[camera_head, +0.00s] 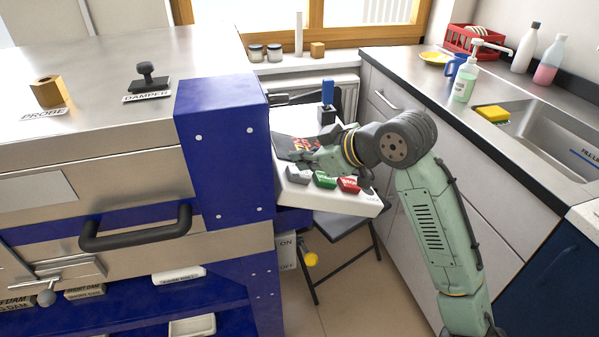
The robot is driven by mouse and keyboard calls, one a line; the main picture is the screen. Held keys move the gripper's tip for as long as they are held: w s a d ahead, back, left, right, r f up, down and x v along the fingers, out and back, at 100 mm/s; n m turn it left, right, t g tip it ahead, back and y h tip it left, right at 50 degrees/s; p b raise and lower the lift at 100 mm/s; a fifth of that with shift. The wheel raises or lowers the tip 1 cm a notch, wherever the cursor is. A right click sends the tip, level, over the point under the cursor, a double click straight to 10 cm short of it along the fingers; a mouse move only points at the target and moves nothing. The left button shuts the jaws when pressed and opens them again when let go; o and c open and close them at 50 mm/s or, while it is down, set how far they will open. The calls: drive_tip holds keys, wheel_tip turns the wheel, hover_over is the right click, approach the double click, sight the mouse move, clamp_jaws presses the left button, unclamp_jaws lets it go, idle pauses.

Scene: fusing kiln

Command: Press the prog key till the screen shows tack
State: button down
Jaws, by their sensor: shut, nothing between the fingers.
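The white control panel (330,199) sits at the right side of the blue kiln housing. Its dark screen (283,146) shows orange-red characters, partly hidden by my gripper and too small to read. Along the front edge are a grey key (298,175), a green key (325,180) and a red key (349,184). Their lettering is not legible, so I cannot tell which is prog. My gripper (309,160) is shut and empty, low over the panel between the screen and the keys. I cannot tell whether it touches a key.
The kiln's steel lid carries a damper knob (148,77) and a probe block (47,91). A blue-topped post (327,93) stands behind the panel. A counter with a sink (560,125) runs along the right. A folding stool (340,226) stands below the panel.

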drive_tip(key=shift+s+a+f+b, duration=0.1)
drive_tip(key=shift+a+f+b, duration=0.1)
drive_tip(key=shift+f+b, duration=0.25)
idle(0.6)
drive_tip(key=shift+r, duration=0.1)
drive_tip(key=shift+d+r+p, duration=0.35)
drive_tip(key=shift+r+p, duration=0.35)
drive_tip(key=shift+p, duration=0.05)
drive_tip(key=shift+f, duration=0.1)
idle(0.4)
drive_tip(key=shift+a+f+b, duration=0.15)
drive_tip(key=shift+f+b, duration=0.1)
drive_tip(key=shift+b, duration=0.1)
drive_tip(key=shift+a+f+b, duration=0.2)
drive_tip(key=shift+f+b, duration=0.15)
drive_tip(key=shift+f, duration=0.1)
idle(1.0)
drive_tip(key=shift+d+r+p, duration=0.35)
drive_tip(key=shift+r+p, duration=0.3)
drive_tip(key=shift+r, duration=0.15)
drive_tip(key=shift+f, duration=0.15)
drive_tip(key=shift+a+f+b, duration=0.15)
drive_tip(key=shift+f+b, duration=0.05)
drive_tip(key=shift+b, duration=0.1)
